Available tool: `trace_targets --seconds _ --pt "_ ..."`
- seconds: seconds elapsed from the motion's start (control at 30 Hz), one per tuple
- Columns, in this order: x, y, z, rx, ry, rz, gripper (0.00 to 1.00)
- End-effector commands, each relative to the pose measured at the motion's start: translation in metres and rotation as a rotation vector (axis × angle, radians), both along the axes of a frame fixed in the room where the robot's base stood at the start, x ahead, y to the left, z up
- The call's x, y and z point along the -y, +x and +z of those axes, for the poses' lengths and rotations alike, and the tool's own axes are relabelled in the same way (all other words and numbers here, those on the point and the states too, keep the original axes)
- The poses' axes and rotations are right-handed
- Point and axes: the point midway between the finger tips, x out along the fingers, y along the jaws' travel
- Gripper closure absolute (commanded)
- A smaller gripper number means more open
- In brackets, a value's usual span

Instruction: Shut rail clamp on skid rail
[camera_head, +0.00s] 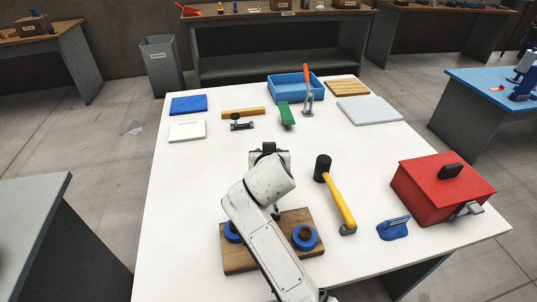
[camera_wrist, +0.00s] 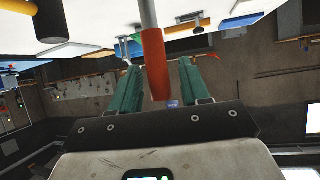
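A clamp (camera_head: 308,101) of grey metal with an upright orange-red handle (camera_head: 305,74) stands at the far side of the white table, in front of the blue tray. I take it for the rail clamp; I cannot pick out the skid rail for sure. In the wrist view an orange-red handle (camera_wrist: 155,65) on a grey rod shows between the green fingers. My gripper (camera_wrist: 160,85) is open, with a gap on each side of the handle; I cannot tell its depth. In the head view my gripper (camera_head: 268,151) is partly hidden by my arm.
A blue tray (camera_head: 278,94), a green block (camera_head: 286,114) and a black fixture (camera_head: 240,123) lie near the clamp. A mallet (camera_head: 341,203), a red toolbox (camera_head: 433,194) and a wooden board (camera_head: 237,262) with blue rings stand nearer.

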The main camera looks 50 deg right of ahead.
Motion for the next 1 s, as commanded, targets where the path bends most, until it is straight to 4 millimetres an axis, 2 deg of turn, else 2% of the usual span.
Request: trace_targets --seconds 0.37,0.8,1.0 --pt "-0.004 -0.004 0.003 0.001 -0.001 0.000 0.52" --pt "-0.052 -0.051 0.040 0.001 0.001 0.003 0.52" --pt "-0.065 -0.064 0.051 0.000 0.000 0.001 0.52"
